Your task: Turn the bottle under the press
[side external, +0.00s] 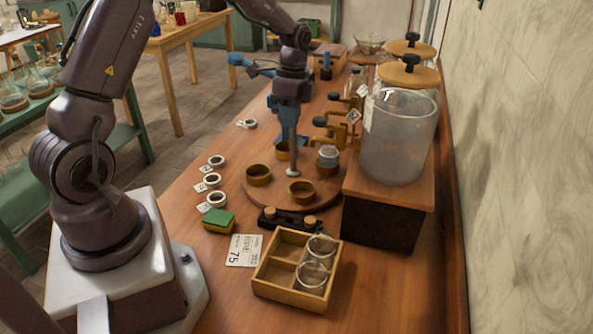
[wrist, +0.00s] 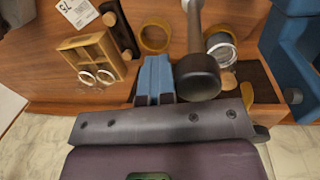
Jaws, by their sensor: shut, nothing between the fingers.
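The bottle (side external: 328,157) is a small glass jar with a grey top, upright in a holder near the right edge of the round wooden turntable (side external: 272,193). It also shows in the wrist view (wrist: 220,46), partly behind a dark knob. The blue press (wrist: 292,42) stands at the right there; in the side view my arm largely hides it. A grey upright post (side external: 292,155) rises from the turntable, and its dark knob (wrist: 198,76) is close to the wrist camera. My gripper (wrist: 155,62) is shut and empty, just left of the knob, apparently apart from the bottle.
Brass holders (side external: 301,192) stand on the turntable. A divided wooden tray (side external: 262,285) with glass jars is in front. A large glass vessel (side external: 398,140) on a box stands at right. A green sponge (side external: 219,221) and white rings (side external: 217,198) lie left.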

